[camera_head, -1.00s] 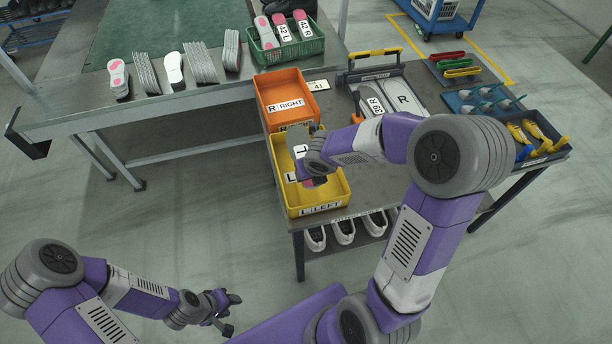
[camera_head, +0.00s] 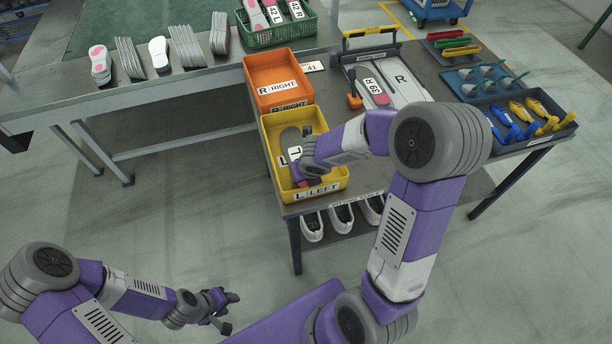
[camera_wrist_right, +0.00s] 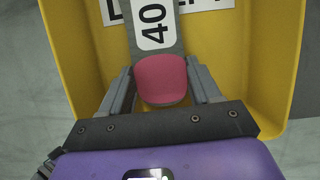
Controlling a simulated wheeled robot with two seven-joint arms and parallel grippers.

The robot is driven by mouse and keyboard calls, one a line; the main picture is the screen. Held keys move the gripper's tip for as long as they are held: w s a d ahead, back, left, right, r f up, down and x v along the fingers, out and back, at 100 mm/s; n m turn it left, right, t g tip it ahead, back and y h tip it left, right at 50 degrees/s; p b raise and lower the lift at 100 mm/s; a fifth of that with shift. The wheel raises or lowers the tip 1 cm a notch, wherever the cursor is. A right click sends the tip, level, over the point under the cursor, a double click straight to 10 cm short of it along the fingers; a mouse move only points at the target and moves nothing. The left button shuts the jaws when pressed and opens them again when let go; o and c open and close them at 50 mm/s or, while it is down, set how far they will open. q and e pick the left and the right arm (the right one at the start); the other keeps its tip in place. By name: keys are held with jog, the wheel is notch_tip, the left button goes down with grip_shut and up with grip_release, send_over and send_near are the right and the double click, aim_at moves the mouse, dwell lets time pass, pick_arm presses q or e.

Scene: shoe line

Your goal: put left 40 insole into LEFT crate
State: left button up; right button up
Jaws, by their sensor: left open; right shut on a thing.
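The left 40 insole, grey with a pink heel and a white label, shows its grey part (camera_head: 290,137) within the yellow LEFT crate (camera_head: 339,184) in the head view. My right gripper (camera_head: 304,178) is shut on its heel end, over the crate's near part. In the right wrist view the pink heel (camera_wrist_right: 162,82) sits between the fingers, with "40" on the label, and the yellow crate wall (camera_wrist_right: 282,60) beyond. I cannot tell whether the insole touches the crate floor. My left gripper (camera_head: 229,312) is open and empty, low over the floor, away from the table.
The orange RIGHT crate (camera_head: 262,70) stands directly behind the yellow one. A fixture with an R plate (camera_head: 402,78) and a dark tray of blue and yellow tools (camera_head: 560,128) stand to the right. White shoes (camera_head: 341,218) sit on the shelf below.

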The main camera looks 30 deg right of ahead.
jog(key=o, duration=1)
jog(key=shift+o, duration=0.2)
jog(key=p+v, duration=0.7)
jog(key=v, duration=0.5)
jog(key=shift+p, duration=0.3)
jog(key=shift+r, duration=0.1)
